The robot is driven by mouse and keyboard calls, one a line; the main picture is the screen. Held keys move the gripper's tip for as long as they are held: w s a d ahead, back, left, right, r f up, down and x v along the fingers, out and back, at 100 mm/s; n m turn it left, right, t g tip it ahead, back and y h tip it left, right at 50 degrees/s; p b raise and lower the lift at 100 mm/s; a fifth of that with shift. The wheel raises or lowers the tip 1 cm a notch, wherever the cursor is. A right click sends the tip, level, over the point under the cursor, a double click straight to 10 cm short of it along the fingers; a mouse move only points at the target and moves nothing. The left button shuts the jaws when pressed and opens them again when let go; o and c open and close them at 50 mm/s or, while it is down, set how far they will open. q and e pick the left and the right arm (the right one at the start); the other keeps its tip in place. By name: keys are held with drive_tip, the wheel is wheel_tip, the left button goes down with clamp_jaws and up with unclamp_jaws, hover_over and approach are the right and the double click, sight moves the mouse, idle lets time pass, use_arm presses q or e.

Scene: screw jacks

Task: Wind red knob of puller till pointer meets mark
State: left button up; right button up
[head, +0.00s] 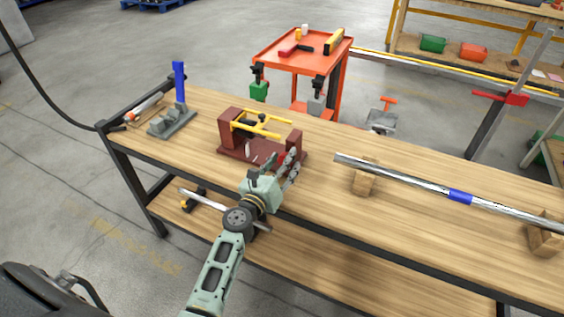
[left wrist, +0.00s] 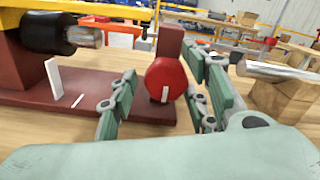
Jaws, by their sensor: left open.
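The puller (head: 233,153) is a maroon frame with two uprights and yellow bars, standing on the wooden bench. Its round red knob (left wrist: 167,78), with a short white line on its face, shows in the left wrist view in front of the right upright. A white upright pointer (left wrist: 54,79) and a small white mark (left wrist: 78,100) on the base stand apart, left of the knob. My left gripper (head: 291,166) is open at the puller's right end. In the left wrist view its fingers (left wrist: 160,90) lie either side of the knob; I see no clear contact. My right gripper is out of view.
A steel bar (head: 410,184) with a blue band lies on wooden blocks (head: 366,179) to the right. A grey fixture (head: 172,122) with a blue post stands at the left. A red cart (head: 296,62) stands behind the bench. Bare bench top lies between puller and bar.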

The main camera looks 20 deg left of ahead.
use_arm(q)
drive_tip(key=c, duration=1)
drive_tip(key=shift+a+m, duration=0.1)
drive_tip(key=shift+m, duration=0.2)
